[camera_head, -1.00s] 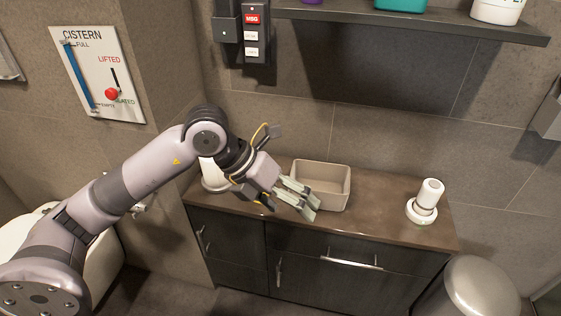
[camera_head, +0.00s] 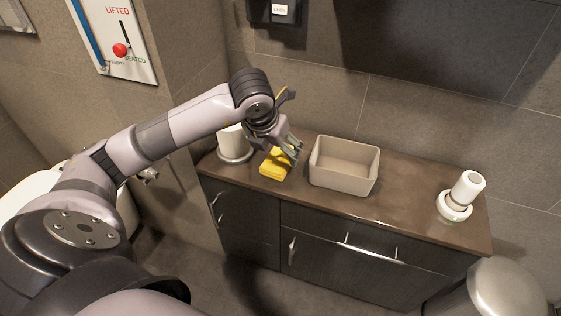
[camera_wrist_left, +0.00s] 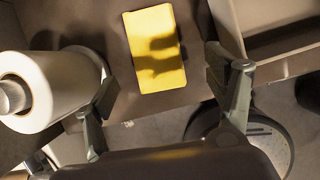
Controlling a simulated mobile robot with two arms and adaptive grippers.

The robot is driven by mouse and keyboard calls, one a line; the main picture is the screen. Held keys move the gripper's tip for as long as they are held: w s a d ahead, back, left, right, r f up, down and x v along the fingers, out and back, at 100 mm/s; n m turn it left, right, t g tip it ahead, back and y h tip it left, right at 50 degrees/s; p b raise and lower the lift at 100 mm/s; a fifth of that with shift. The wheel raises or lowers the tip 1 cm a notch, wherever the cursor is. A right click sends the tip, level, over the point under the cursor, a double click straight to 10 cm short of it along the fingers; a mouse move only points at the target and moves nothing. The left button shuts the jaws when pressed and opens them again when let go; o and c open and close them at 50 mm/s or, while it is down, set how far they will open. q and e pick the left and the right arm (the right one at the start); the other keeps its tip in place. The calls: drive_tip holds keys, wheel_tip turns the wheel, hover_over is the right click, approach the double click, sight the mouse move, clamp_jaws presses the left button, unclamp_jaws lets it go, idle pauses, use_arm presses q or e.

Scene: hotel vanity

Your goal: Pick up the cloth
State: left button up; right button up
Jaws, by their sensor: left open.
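The yellow cloth (camera_head: 273,166) lies folded on the brown counter, between a white roll and a beige bin. It also shows in the left wrist view (camera_wrist_left: 154,48) as a flat rectangle with gripper shadow across it. My left gripper (camera_head: 293,149) is open and empty, above the cloth and apart from it. In the left wrist view its fingers (camera_wrist_left: 165,100) are spread on either side of the cloth. My right gripper is not in view.
The beige bin (camera_head: 343,180) stands just right of the cloth. The white roll (camera_head: 233,143) stands close on its left. A white bottle on a round base (camera_head: 455,206) is at the counter's right end. The counter (camera_head: 400,207) is clear between bin and bottle.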

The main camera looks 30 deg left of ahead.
sight(279, 159)
use_arm(q)
drive_tip(key=shift+w+f, duration=0.2)
drive_tip(key=shift+f, duration=0.35)
drive_tip(key=x, duration=0.2)
drive_tip(key=b+x, duration=0.1)
drive_tip(key=x, duration=0.1)
drive_tip(key=shift+w+a+f, duration=0.15)
drive_tip(key=shift+a+f, duration=0.1)
drive_tip(key=shift+f, duration=0.1)
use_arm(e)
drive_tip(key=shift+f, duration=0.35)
use_arm(q)
drive_tip(key=shift+c, duration=0.4)
drive_tip(key=c, duration=1.1)
drive_tip(key=shift+r, duration=0.15)
wheel_tip(279, 159, up, 7)
drive_tip(key=shift+w+r+p, duration=0.1)
drive_tip(key=shift+p, duration=0.7)
drive_tip(key=shift+r+p, duration=1.2)
drive_tip(key=shift+r, duration=5.1)
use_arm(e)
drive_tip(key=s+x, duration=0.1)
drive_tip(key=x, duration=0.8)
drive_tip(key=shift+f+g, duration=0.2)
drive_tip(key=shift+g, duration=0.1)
